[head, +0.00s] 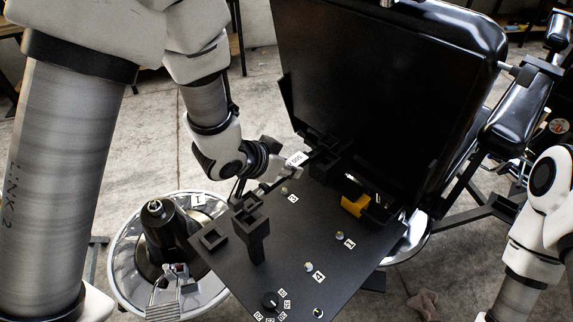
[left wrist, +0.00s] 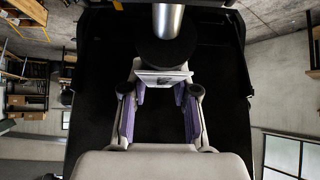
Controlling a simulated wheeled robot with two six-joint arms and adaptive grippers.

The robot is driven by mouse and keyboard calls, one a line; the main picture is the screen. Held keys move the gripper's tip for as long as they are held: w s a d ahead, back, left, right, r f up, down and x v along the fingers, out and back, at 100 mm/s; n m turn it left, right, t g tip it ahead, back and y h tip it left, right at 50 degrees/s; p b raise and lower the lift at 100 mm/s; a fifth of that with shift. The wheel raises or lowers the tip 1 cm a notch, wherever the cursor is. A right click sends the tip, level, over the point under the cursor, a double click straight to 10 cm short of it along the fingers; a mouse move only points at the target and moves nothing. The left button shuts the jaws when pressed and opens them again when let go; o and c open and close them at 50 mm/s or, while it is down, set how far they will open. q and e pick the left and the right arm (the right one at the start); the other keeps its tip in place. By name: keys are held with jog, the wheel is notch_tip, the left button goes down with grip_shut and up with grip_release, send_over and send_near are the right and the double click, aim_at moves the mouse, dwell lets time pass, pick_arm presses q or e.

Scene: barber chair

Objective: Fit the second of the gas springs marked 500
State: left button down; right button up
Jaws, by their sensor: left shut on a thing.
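My left gripper (head: 272,174) is shut on a dark gas spring with a white tag (head: 297,159) that seems to read 500. It holds the spring above the far left part of the black plate, close to dark brackets (head: 325,150) at the foot of the large black panel; I cannot tell whether they touch. In the left wrist view, the purple-padded fingers (left wrist: 160,115) are on either side of the spring's tagged end, with a black collar (left wrist: 165,52) and silver rod (left wrist: 168,20) beyond. My right gripper is out of view; only its arm shows at right.
The black plate (head: 285,250) carries small numbered studs, a knob (head: 270,300), a yellow block (head: 355,204) and square black holders (head: 213,237). The large black panel (head: 375,85) rises behind it. A round metal base (head: 130,275) stands at lower left. Black padded frame parts (head: 515,115) stand at right.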

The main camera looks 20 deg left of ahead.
pick_arm(q)
jog(key=shift+s+f+b, duration=0.75)
jog(key=shift+f, duration=0.15)
jog(key=shift+w+f, duration=0.25)
jog(key=shift+w, duration=0.3)
jog(key=shift+s+r, duration=0.15)
jog(key=shift+s, duration=0.2)
jog(key=shift+w, duration=0.25)
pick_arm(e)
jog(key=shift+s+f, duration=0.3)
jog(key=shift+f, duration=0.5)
pick_arm(q)
jog(key=shift+s, duration=0.1)
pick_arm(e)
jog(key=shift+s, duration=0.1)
pick_arm(q)
jog(key=shift+p, duration=0.45)
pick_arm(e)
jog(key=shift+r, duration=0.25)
pick_arm(q)
jog(key=shift+s+f+b, duration=0.15)
jog(key=shift+f+b, duration=0.75)
jog(key=shift+f, duration=0.2)
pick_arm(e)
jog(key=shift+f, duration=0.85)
